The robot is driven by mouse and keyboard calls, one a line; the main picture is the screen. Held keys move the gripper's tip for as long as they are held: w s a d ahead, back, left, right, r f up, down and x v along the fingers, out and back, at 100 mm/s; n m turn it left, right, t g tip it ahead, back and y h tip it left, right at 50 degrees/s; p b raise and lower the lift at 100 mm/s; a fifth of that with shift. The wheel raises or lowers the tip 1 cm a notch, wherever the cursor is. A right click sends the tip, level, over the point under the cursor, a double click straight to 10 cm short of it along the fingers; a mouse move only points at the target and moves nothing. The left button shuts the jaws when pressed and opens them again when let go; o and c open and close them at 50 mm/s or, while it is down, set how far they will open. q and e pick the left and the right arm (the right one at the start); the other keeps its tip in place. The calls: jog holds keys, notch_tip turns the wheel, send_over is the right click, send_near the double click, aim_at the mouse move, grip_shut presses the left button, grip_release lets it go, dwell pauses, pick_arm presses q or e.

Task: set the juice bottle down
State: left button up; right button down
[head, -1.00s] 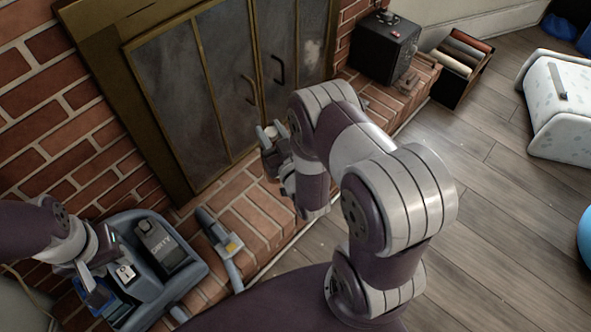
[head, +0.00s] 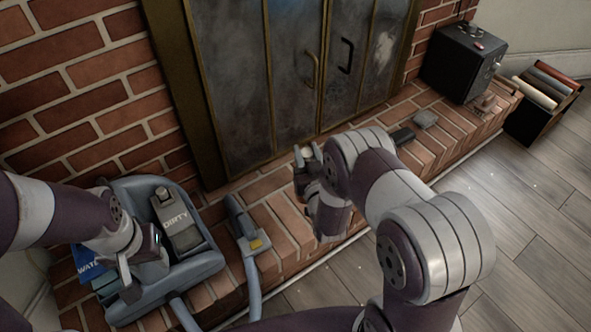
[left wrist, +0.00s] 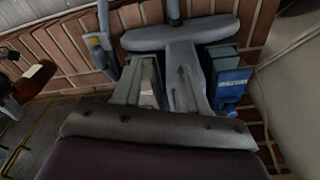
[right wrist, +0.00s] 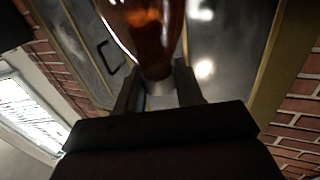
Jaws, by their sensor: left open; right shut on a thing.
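An amber juice bottle (right wrist: 150,25) fills the top middle of the right wrist view. My right gripper (right wrist: 160,92) is shut on its narrow end. In the head view my right gripper (head: 306,165) is above the brick hearth in front of the fireplace doors; the arm hides most of the bottle there. The left wrist view shows an amber shape (left wrist: 35,82) at its left edge, likely the same bottle. My left gripper (head: 124,275) is open at the blue-grey cleaning machine (head: 205,265); its fingers also show in the left wrist view (left wrist: 165,75).
The machine, with a "DIRTY" tank (head: 177,215), and its hose tool (head: 245,225) occupy the left hearth. Right of my right gripper, a grey stone (head: 426,118) and small dark item (head: 402,135) lie on the hearth (head: 290,222). A black box (head: 462,62) stands further right.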

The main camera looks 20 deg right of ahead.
jog(key=w+a+f+b, duration=0.3)
jog(key=f+b, duration=0.1)
jog(key=f, duration=0.2)
jog(key=shift+f, duration=0.2)
jog(key=shift+f+b, duration=0.15)
jog(key=shift+b, duration=0.2)
jog(key=c, duration=0.7)
grip_release()
jog(key=shift+s, duration=0.1)
